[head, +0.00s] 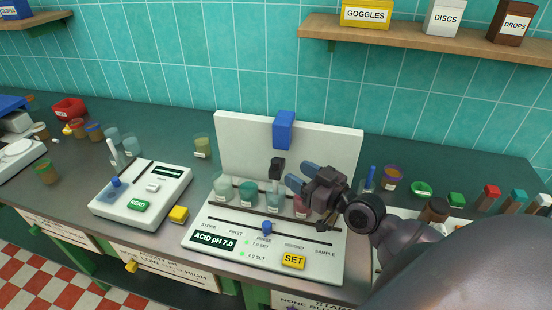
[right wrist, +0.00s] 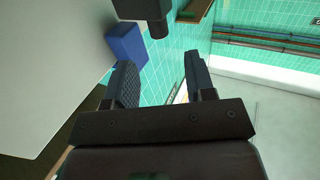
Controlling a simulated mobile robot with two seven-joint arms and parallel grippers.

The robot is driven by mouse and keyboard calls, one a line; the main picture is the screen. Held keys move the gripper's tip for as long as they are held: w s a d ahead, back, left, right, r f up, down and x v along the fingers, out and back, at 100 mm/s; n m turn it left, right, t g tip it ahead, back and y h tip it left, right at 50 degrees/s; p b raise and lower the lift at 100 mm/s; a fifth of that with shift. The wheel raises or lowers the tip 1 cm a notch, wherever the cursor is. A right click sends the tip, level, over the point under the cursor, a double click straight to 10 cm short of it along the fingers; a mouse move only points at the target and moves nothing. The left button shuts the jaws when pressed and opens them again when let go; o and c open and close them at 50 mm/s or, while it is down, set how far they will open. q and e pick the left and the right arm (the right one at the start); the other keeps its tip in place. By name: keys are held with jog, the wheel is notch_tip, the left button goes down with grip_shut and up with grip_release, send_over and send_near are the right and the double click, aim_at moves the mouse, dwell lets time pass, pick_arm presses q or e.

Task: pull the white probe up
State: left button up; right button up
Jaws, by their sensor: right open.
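On the white pH meter (head: 222,252), a black holder (head: 277,167) sits in front of the upright white panel (head: 240,145), below a blue block (head: 283,128). A thin pale probe (head: 275,187) hangs under the holder, its lower end among the beakers. My right gripper (head: 297,175) is open and empty just right of the holder, fingers pointing left, not visibly touching it. In the right wrist view, the open fingers (right wrist: 160,65) lie below a dark block (right wrist: 142,8) and the blue block (right wrist: 126,45). Another white rod (head: 113,150) stands at the left device. My left gripper is out of view.
Beakers stand in a row on the meter, including a clear one (head: 222,185) and a green one (head: 248,190). Jars and bottles (head: 491,195) stand right. A shelf (head: 430,42) hangs above.

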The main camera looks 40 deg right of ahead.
aim_at(279, 163)
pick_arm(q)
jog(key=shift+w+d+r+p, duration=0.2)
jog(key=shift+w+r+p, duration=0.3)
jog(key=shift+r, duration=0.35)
pick_arm(e)
jog(key=x, duration=0.8)
jog(key=shift+d, duration=0.1)
jog(key=c, duration=0.9)
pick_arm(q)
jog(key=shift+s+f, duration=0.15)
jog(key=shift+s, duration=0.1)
pick_arm(e)
jog(key=shift+s, duration=0.1)
grip_shut()
